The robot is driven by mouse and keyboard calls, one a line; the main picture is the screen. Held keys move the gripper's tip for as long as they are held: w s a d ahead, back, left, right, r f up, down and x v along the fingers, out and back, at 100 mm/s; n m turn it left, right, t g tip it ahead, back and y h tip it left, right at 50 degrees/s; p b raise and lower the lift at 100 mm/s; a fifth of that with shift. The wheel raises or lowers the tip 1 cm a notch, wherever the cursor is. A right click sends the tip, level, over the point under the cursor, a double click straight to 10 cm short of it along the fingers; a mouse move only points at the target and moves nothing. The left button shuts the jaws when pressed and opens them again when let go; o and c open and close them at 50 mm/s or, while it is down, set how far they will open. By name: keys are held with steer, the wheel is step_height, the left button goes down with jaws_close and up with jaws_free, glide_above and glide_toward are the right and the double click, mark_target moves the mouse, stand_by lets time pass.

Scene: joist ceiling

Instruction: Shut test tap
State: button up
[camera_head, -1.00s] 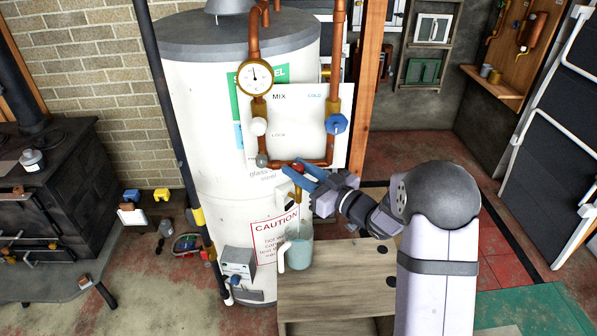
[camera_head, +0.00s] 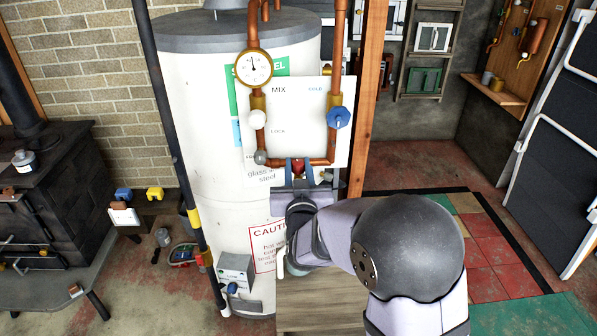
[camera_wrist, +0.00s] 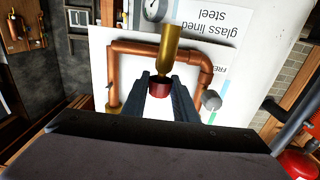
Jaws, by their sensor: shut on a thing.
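The test tap's red handle (camera_head: 298,165) sits at the bottom middle of the copper pipe loop on the white panel. In the wrist view the red handle (camera_wrist: 160,89) lies between my two dark fingers, below a brass body (camera_wrist: 169,50). My gripper (camera_head: 297,172) is shut on the red handle from the front. The wrist view shows the gripper's fingers (camera_wrist: 160,94) on either side of it. The tap's spout is hidden behind my gripper in the head view. The jug under it is mostly covered by my arm; part of its handle (camera_head: 281,262) shows.
A white valve knob (camera_head: 256,119) and a blue one (camera_head: 338,117) stand above on the panel. A dial gauge (camera_head: 253,67) is at upper left. A wooden post (camera_head: 369,90) rises close on the right. The white tank (camera_head: 205,130) is behind. A wooden stand (camera_head: 320,302) is below.

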mark_target(297, 171)
steer(key=shift+a+m+h, duration=0.1)
steer(key=shift+m+h, duration=1)
steer(key=shift+h, duration=0.6)
steer(key=shift+m+g+h+p, duration=0.3)
steer(key=shift+h, duration=0.2)
steer(key=o, duration=1.1)
steer(key=shift+c, duration=0.2)
steer(key=shift+b+v, duration=0.4)
steer(key=shift+v, duration=3.25)
